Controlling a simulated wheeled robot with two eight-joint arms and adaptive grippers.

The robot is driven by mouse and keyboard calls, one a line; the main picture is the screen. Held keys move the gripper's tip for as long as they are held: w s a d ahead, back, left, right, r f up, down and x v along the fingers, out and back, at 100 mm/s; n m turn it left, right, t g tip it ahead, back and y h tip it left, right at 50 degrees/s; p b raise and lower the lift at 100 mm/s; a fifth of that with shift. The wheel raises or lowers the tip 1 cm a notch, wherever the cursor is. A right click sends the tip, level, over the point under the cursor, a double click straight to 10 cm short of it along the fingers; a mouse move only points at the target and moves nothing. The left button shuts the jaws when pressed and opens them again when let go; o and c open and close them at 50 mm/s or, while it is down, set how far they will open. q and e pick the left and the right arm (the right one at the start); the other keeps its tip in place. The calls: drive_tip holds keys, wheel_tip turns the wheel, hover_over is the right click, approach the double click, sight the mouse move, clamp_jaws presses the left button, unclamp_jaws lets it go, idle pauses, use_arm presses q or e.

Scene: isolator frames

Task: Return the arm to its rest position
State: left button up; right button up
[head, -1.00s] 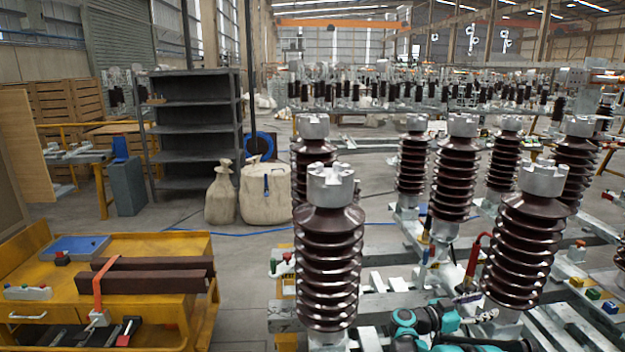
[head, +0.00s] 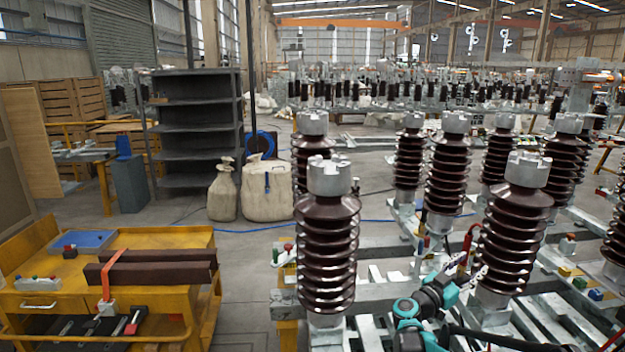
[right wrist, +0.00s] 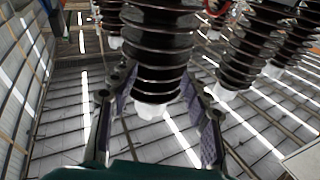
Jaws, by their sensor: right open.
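My right arm, teal and black, comes in at the lower right of the head view, among the insulators. Its gripper (head: 468,272) is small there and partly lost against the metal frame. In the right wrist view my right gripper (right wrist: 157,80) is open, with its two fingers apart. A brown ribbed insulator (right wrist: 155,50) with a pale end shows in the gap between the fingers in that picture. I cannot tell how far beyond the fingertips it is. No held object shows. My left gripper is not in view.
Tall brown insulators stand close around my right arm, a near one (head: 326,240) left of it and another (head: 515,230) right of it. A yellow cart (head: 205,310) stands at left. Grey shelves (head: 200,130) and sacks (head: 267,190) stand behind. Open floor lies between cart and frame.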

drive_tip(key=a+r+n+t+y, duration=0.7)
drive_tip(key=a+r+t+y, duration=0.1)
drive_tip(key=a+r, duration=0.35)
drive_tip(key=s+a+n+y, duration=0.45)
drive_tip(key=a+y, duration=0.25)
drive_tip(key=a, duration=0.2)
drive_tip(key=s+a+f+n+g+y, duration=0.1)
drive_tip(key=s+a+f+g+y, duration=0.2)
drive_tip(key=s+f, duration=0.5)
drive_tip(key=s+a+f+n+g+y, duration=0.15)
drive_tip(key=s+a+f+g, duration=0.35)
drive_tip(key=s, duration=0.5)
drive_tip(key=s+d+f+m+g+h, duration=0.1)
drive_tip(key=s+d+f+g+h, duration=0.1)
drive_tip(key=s+f, duration=0.9)
drive_tip(key=shift+s+d+g, duration=0.7)
drive_tip(key=shift+s+d, duration=0.05)
drive_tip(key=shift+s, duration=0.35)
